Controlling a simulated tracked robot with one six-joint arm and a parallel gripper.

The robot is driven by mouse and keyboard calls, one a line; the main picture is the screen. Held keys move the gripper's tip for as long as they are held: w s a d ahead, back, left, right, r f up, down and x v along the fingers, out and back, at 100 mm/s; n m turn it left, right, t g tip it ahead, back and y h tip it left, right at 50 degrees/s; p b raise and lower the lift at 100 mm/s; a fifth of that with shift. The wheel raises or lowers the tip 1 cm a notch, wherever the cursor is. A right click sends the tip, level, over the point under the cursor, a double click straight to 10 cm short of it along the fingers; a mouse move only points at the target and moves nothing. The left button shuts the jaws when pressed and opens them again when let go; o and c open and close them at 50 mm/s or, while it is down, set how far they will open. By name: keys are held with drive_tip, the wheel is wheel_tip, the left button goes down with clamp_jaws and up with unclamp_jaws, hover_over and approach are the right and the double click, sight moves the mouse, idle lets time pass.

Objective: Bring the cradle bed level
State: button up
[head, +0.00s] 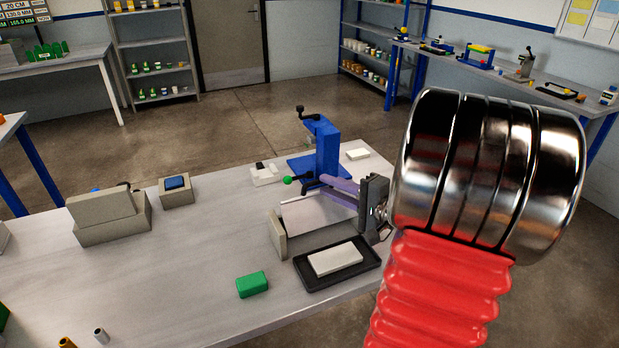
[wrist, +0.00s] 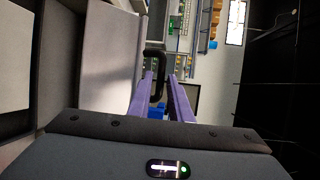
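The cradle stands on the bench near its right end in the head view. Its pale bed (head: 314,222) sits behind a grey end plate (head: 277,234); how far it tilts I cannot tell. A grey panel, probably the bed, shows in the wrist view (wrist: 108,65). A black bent handle (wrist: 155,62) is at the cradle, also seen in the head view (head: 312,184). My gripper (head: 330,186) reaches in from the right. Its purple fingers (wrist: 160,80) are apart around the handle, with a gap showing on the right. My wrist hides the cradle's right side.
A black tray (head: 302,270) with a white block (head: 335,259) lies in front of the cradle. A blue press (head: 324,150) stands behind it, near a green-knobbed lever (head: 288,180). A green block (head: 252,284) lies at front. Grey boxes (head: 112,222) are at left. The bench's middle is clear.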

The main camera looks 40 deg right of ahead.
drive_tip(key=w+f, duration=0.1)
drive_tip(key=w, duration=0.6)
drive_tip(key=shift+w+a, duration=0.35)
drive_tip(key=shift+a, duration=0.1)
clamp_jaws()
drive_tip(key=shift+s+d+f, duration=0.1)
drive_tip(key=shift+d, duration=0.05)
